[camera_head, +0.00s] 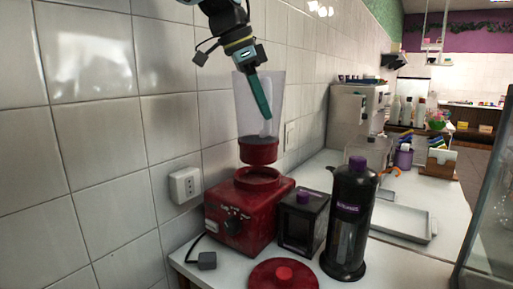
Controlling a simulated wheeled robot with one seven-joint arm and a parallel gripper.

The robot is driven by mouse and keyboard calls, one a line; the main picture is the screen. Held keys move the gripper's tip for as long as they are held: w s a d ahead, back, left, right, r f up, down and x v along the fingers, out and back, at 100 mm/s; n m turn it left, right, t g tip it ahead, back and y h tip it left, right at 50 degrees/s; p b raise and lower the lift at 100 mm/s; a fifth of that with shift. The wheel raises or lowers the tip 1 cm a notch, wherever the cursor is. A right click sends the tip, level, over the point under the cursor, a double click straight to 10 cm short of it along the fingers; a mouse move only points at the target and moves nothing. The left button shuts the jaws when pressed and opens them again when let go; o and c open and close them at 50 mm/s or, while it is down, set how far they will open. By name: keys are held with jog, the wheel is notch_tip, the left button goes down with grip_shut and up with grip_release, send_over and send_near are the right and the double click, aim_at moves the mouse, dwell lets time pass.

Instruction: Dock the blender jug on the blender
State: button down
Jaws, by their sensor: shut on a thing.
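The blender jug (244,105) has a clear body and a red bottom collar. It hangs nearly upright in the air, its collar just above the round socket of the red blender base (237,218); a small gap seems to show between them. My gripper (262,108) reaches down from above and is shut on the jug near its wall. A teal finger shows in front of the jug; the exact contact is partly hidden. The base stands on the white counter against the tiled wall, with a dial on its front. A red lid (283,276) lies at the front edge.
A dark box with a purple knob (303,222) stands right beside the base. A tall black dispenser with a purple cap (348,220) stands further right. A wall socket (185,185) is at left. A pale tray (403,222) lies on the counter behind the dispenser.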

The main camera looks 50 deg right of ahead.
notch_tip(320, 180, down, 6)
jog(key=shift+p, duration=0.3)
jog(key=c, duration=0.8)
grip_release()
jog(key=shift+f, duration=0.2)
jog(key=shift+o, duration=0.2)
jog(key=shift+a+r, duration=0.1)
jog(key=b+v, duration=0.1)
jog(key=v, duration=1.1)
jog(key=shift+s, duration=0.1)
